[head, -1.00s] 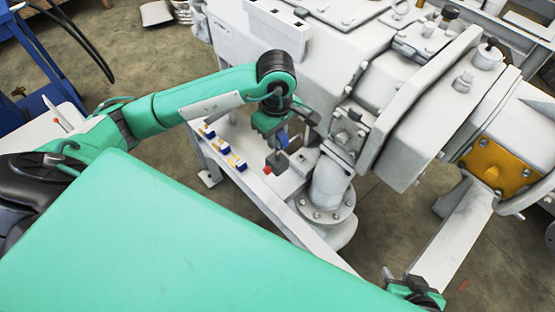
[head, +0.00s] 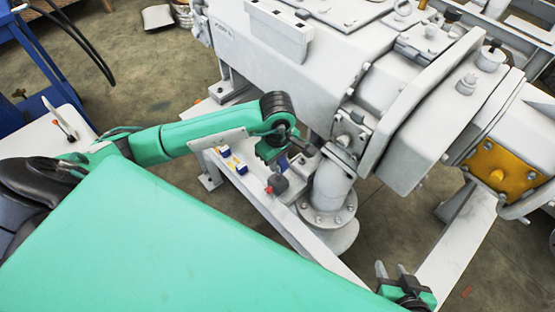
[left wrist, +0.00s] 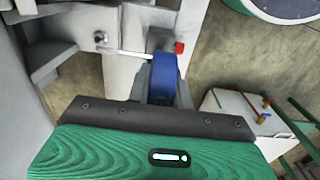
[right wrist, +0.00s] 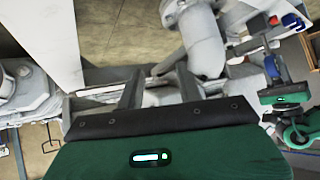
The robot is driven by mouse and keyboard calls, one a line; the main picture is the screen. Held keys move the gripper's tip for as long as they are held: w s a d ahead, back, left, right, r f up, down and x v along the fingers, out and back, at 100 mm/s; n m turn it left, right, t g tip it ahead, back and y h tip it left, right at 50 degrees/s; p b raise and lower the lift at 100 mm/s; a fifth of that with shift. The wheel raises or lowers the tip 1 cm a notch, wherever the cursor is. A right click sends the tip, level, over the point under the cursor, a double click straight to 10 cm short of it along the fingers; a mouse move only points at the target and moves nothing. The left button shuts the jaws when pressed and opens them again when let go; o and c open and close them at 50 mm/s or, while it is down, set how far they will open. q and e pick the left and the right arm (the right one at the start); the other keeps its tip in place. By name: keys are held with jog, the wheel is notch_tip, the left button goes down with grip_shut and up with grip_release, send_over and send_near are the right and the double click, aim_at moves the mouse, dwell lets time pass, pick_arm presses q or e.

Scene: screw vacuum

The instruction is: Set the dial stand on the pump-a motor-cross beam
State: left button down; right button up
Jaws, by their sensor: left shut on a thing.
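The dial stand has a blue round part (left wrist: 164,75) between my left fingers, a dark block (head: 278,184) and a small red knob (left wrist: 179,47). My left gripper (head: 287,158) is shut on it and holds it over or at a white beam (head: 262,201) beside the flanged pipe. I cannot tell whether the block touches the beam. Which beam is the motor-cross beam is not marked. My right gripper (head: 392,272) is open and empty near the bottom of the head view. Its two fingers stand apart in the right wrist view (right wrist: 160,85).
Small blue-and-white blocks (head: 238,166) lie on the white beam left of the dial stand. A grey flanged pipe (head: 329,200) stands close to its right. The large pump body (head: 290,70) is behind. Another white beam (head: 455,245) runs at the right, by a yellow plate (head: 500,168).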

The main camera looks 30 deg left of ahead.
pick_arm(q)
jog(key=c, duration=1.2)
grip_release()
jog(key=shift+f, duration=0.1)
jog(key=shift+c, duration=0.2)
